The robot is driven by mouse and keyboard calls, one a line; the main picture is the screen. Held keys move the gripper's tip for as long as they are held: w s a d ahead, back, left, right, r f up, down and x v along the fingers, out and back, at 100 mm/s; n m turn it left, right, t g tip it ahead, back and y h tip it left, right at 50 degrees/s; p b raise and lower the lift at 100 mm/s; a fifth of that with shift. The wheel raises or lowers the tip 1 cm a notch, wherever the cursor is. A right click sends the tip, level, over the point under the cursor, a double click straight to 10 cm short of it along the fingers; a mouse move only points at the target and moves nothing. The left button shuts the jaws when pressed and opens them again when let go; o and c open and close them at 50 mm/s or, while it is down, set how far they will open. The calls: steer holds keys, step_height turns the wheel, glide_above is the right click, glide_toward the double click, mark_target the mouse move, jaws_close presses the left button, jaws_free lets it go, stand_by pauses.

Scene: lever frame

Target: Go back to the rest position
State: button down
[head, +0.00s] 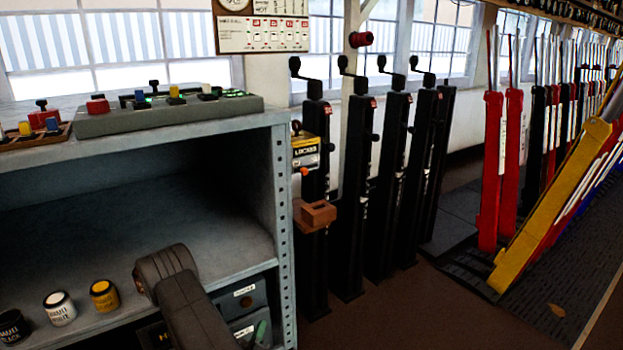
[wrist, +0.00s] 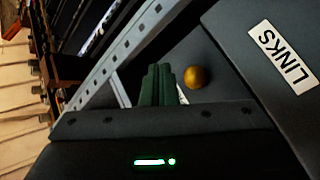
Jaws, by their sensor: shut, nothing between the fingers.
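My gripper (wrist: 160,70) shows in the wrist view as dark green fingers pressed together, with nothing held between them. Its dark body, with a small green light, fills the bottom of that view. The fingers point at a dark surface beside a round brass-coloured knob (wrist: 197,77); I cannot tell whether they touch anything. In the head view my grey arm crosses the front of the shelf at the bottom, and its lower end is cut off by the frame edge.
A grey shelf unit (head: 283,215) stands close to my arm, with paint tins (head: 104,295) and dark labelled boxes (head: 240,297) in it. A box labelled LINKS (wrist: 285,60) is close by in the wrist view. Black levers (head: 350,200) stand to the right.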

steer(key=shift+s+d, duration=0.65)
steer(key=shift+s, duration=0.3)
steer(key=shift+w+a, duration=0.1)
steer(key=w+a, duration=0.1)
steer(key=w+a+b, duration=0.1)
steer(key=w, duration=0.1)
steer(key=w+a+b, duration=0.1)
steer(key=shift+w+a+f, duration=0.1)
steer(key=shift+w+f, duration=0.15)
steer(key=shift+w, duration=0.15)
steer(key=r+p, duration=0.1)
steer(key=p, duration=0.2)
